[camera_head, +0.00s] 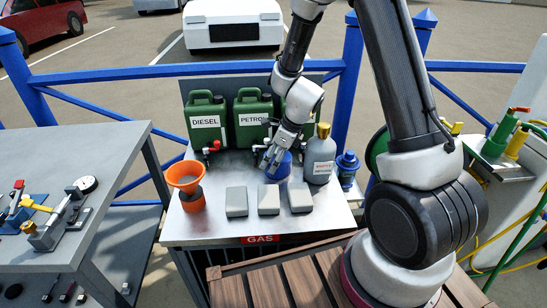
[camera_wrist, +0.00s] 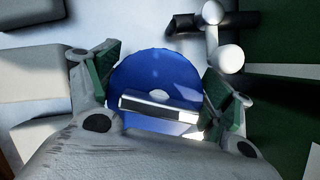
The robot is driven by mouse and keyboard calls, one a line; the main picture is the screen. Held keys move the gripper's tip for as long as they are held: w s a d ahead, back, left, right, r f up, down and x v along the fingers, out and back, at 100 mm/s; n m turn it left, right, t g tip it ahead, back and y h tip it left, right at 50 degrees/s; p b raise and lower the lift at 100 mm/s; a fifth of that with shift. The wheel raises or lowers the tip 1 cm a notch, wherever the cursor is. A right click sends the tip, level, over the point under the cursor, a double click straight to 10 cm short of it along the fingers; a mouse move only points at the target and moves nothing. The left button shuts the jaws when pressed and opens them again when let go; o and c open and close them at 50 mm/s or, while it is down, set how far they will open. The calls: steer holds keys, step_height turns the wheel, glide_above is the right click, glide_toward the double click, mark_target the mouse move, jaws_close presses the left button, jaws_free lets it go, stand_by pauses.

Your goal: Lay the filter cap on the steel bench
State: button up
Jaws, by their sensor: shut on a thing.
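My gripper (camera_head: 270,154) reaches down over the middle back of the steel-topped bench (camera_head: 332,215) in the head view. It is shut on a round blue piece (camera_head: 280,169), which I take to be the filter cap. In the wrist view, the cap (camera_wrist: 155,70) is a blue disc with a pale centre and a silver bar, between the green-padded fingers of my gripper (camera_wrist: 157,95). The cap is low, close to the bench top. I cannot tell whether it touches the top. The fingers hide part of it.
Three grey blocks (camera_head: 268,201) sit in front of the cap. An orange funnel (camera_head: 186,178) stands left, a grey bottle (camera_head: 319,158) right, and green cans (camera_head: 207,118) behind. A blue canister (camera_head: 346,168) is at the right edge. Another grey bench (camera_head: 70,160) is left.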

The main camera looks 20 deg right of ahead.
steer(key=o, duration=1.1)
steer(key=s+d+r+n, duration=0.3)
steer(key=s+r, duration=0.1)
steer(key=r, duration=0.5)
steer(key=s+d+r+n, duration=0.3)
steer(key=r, duration=0.6)
steer(key=s+d+r+n+h, duration=0.1)
steer(key=s+d+r+n, duration=0.2)
steer(key=s+n, duration=0.3)
steer(key=s+d+r+n+t+h, duration=0.1)
steer(key=s+d+r+n, duration=0.2)
steer(key=s+n, duration=0.3)
steer(key=s+d+r+n+h, duration=0.1)
steer(key=s+d+r+n, duration=0.3)
steer(key=s+r+n, duration=0.1)
steer(key=shift+s+n+t+h, duration=0.3)
steer(key=shift+s+n+t, duration=0.1)
steer(key=shift+s+n, duration=0.6)
